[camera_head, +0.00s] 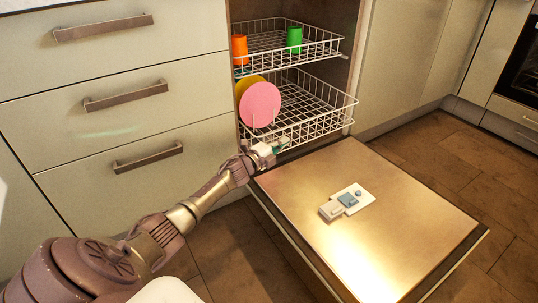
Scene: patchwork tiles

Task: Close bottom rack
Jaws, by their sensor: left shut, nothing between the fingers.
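The bottom rack (312,112) is a white wire basket in the open dishwasher. Its front edge sits near the cabinet opening, just behind the lowered door (370,240). A pink plate (260,104) and a yellow plate (243,84) stand in its left part. My left gripper (279,146) is shut and empty at the rack's lower front left, over the inner end of the door. I cannot tell whether it touches the rack. My right gripper is not in view.
The top rack (285,45) holds an orange cup (239,50) and a green cup (295,37). A dispenser panel (347,201) is on the open door. Drawers with handles (148,158) stand on the left. Tiled floor (470,180) is clear on the right.

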